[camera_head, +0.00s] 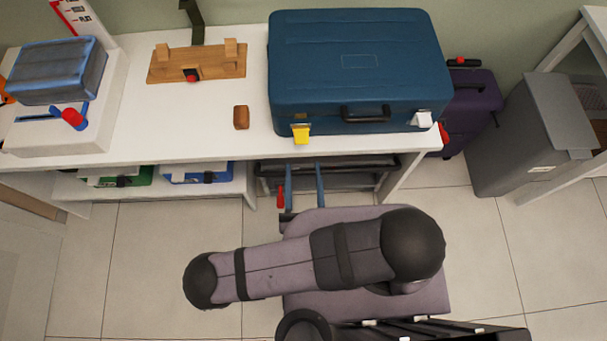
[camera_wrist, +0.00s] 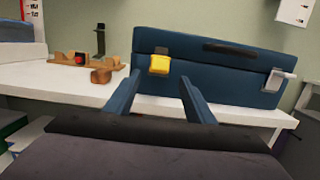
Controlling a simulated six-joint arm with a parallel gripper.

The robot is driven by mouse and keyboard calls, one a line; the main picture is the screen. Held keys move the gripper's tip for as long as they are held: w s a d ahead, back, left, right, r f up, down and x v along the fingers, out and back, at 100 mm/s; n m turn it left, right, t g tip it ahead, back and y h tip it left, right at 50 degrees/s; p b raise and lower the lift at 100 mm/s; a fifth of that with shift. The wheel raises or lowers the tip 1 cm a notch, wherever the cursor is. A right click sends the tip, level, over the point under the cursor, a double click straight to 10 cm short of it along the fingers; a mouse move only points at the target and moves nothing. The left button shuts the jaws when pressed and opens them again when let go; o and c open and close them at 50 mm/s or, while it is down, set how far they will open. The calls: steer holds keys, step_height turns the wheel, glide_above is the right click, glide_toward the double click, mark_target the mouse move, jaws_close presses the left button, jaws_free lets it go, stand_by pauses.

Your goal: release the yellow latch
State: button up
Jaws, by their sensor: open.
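A large closed blue case (camera_head: 360,62) stands on the white tabletop, with a dark handle on its front. The yellow latch (camera_head: 301,133) is at the front left of the case, and a white latch (camera_head: 421,120) is at the front right. In the wrist view the yellow latch (camera_wrist: 159,65) appears beyond and between the fingertips, nearer the left one. My gripper (camera_head: 304,166) is open and empty, in front of the table edge and apart from the latch. Its two blue fingers (camera_wrist: 153,84) point toward the case (camera_wrist: 215,68) in the wrist view.
A small brown block (camera_head: 241,117) lies left of the case, and a wooden stand (camera_head: 197,62) with a red button is behind it. A blue-grey case (camera_head: 57,71) sits on a white box at far left. A purple suitcase (camera_head: 467,110) and grey bin (camera_head: 535,135) stand right.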

mark_target(302, 142)
steer(key=shift+s, duration=0.1)
stand_by(0.3)
steer(key=shift+r+g+p, duration=0.7)
steer(key=shift+g+p, duration=0.1)
steer(key=shift+p, duration=0.45)
steer(key=shift+w+p, duration=1.2)
steer(key=shift+w, duration=2.4)
